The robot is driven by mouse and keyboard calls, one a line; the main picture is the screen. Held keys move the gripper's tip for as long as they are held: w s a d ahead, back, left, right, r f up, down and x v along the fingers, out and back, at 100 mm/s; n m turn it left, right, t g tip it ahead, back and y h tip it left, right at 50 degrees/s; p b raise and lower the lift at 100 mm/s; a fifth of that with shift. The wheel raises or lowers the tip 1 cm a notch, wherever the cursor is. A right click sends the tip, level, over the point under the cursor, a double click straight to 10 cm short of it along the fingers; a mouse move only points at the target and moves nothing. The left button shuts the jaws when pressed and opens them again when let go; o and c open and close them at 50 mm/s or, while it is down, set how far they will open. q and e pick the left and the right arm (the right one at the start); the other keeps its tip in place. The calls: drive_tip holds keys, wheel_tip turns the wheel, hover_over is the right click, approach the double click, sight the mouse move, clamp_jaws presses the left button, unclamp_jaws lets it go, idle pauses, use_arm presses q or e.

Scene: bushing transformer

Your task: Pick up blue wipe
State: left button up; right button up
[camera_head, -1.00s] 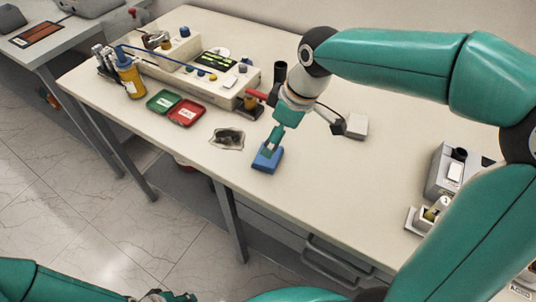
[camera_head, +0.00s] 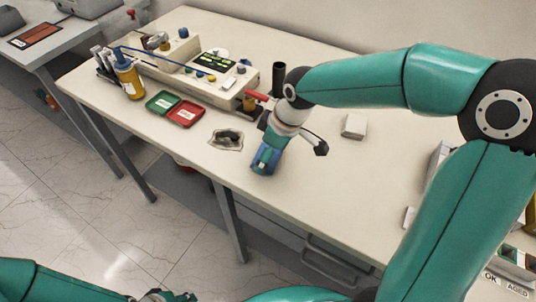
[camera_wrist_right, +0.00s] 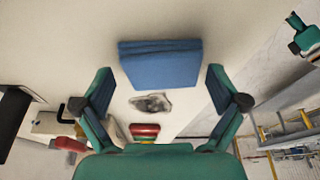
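The blue wipe (camera_head: 257,167) is a folded blue block on the table near its front edge, partly hidden under my right gripper (camera_head: 266,158) in the head view. In the right wrist view the wipe (camera_wrist_right: 160,66) lies ahead, between and slightly beyond the fingertips of my right gripper (camera_wrist_right: 160,76). That gripper is open, with clear gaps on both sides of the wipe. Only a small part of my left gripper (camera_head: 166,296) shows at the bottom edge of the head view, and its fingers cannot be made out.
Red (camera_head: 187,113) and green (camera_head: 162,103) trays and an instrument panel (camera_head: 205,72) stand further left. A black cylinder (camera_head: 279,75) stands behind my right wrist. A white box (camera_head: 354,126) sits to the right, with bare table in front.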

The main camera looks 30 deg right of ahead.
drive_tip(key=c, duration=0.7)
drive_tip(key=shift+o, duration=0.2)
drive_tip(key=shift+r, duration=0.15)
wheel_tip(320, 180, up, 20)
drive_tip(key=p, duration=0.1)
drive_tip(key=shift+o, duration=1.3)
drive_tip(key=c, duration=0.3)
drive_tip(key=shift+c, duration=0.2)
